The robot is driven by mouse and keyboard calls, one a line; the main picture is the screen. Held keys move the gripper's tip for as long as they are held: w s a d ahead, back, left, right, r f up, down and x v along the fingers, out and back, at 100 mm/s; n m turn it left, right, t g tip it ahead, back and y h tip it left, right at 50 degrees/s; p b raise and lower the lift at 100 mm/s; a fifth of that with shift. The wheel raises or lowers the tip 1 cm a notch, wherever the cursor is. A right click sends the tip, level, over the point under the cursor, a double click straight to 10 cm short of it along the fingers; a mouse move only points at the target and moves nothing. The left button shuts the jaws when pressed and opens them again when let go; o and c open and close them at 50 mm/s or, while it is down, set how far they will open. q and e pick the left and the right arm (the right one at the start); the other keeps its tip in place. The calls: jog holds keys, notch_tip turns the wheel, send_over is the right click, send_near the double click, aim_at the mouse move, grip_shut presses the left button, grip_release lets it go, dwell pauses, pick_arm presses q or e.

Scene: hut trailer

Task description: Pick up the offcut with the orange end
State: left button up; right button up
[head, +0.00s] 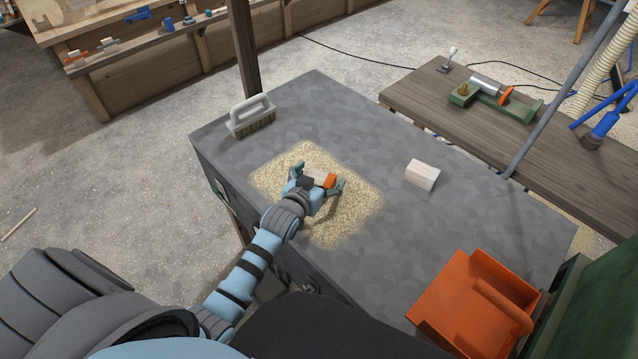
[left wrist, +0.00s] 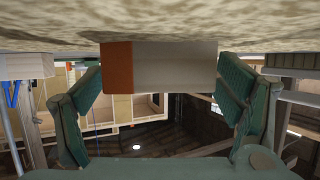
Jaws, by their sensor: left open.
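The offcut with the orange end (head: 330,181) lies on a patch of sawdust (head: 350,215) on the grey worktop. In the left wrist view the offcut (left wrist: 165,66) lies crosswise, its orange end at the left and its pale body at the right. My left gripper (head: 318,179) is open at the offcut, with one finger towards each end. In the left wrist view small gaps seem to show between the offcut and the fingers (left wrist: 160,82); whether either finger touches is hard to tell. My right gripper is not in view.
A plain pale wood block (head: 420,175) lies on the worktop (head: 345,110) right of the sawdust. A handled brush (head: 250,121) stands at the far left corner. An orange dustpan-like container (head: 452,300) is at the near right. A wooden bench (head: 420,92) with tools adjoins the right side.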

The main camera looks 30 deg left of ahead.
pick_arm(q)
jog(key=shift+s+r, duration=0.1)
jog(key=c, duration=1.2)
jog(key=shift+c, duration=0.2)
